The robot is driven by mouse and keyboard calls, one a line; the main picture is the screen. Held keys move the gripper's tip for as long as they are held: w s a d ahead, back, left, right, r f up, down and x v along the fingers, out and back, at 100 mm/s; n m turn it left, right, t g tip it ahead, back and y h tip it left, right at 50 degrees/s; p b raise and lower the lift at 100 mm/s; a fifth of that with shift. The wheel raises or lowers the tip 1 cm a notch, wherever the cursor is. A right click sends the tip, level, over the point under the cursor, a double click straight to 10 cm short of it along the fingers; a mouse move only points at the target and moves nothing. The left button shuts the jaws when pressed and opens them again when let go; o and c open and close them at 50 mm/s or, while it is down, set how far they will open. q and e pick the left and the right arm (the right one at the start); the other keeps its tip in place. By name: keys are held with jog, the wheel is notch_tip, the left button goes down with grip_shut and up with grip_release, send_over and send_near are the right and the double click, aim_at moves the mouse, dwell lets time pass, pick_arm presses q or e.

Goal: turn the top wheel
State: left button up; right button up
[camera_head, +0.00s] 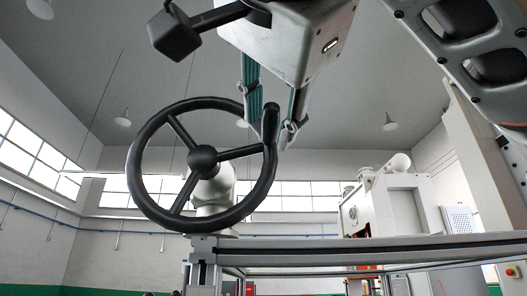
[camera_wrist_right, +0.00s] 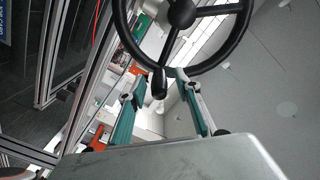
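A black three-spoke wheel (camera_head: 203,160) stands in the middle of the head view, with a short dark handle (camera_head: 270,122) on its right rim. The wheel's lower part fills the top of the right wrist view (camera_wrist_right: 181,14), with the handle (camera_wrist_right: 159,84) pointing towards the camera. My right gripper (camera_head: 269,128) comes down from above with teal-padded fingers spread. In the wrist view, the right gripper (camera_wrist_right: 159,81) has one finger on each side of the handle, with gaps visible on both sides. No second wheel shows. My left gripper is in neither view.
An aluminium frame rail (camera_head: 340,250) runs below and right of the wheel. A white machine (camera_head: 385,205) stands farther back at right. Frame posts (camera_wrist_right: 52,50) stand at the left of the wrist view. Space left of the wheel looks open.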

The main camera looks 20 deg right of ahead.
jog(key=shift+s, duration=0.1)
jog(key=v, duration=0.7)
jog(key=shift+s, duration=0.2)
dwell(0.3)
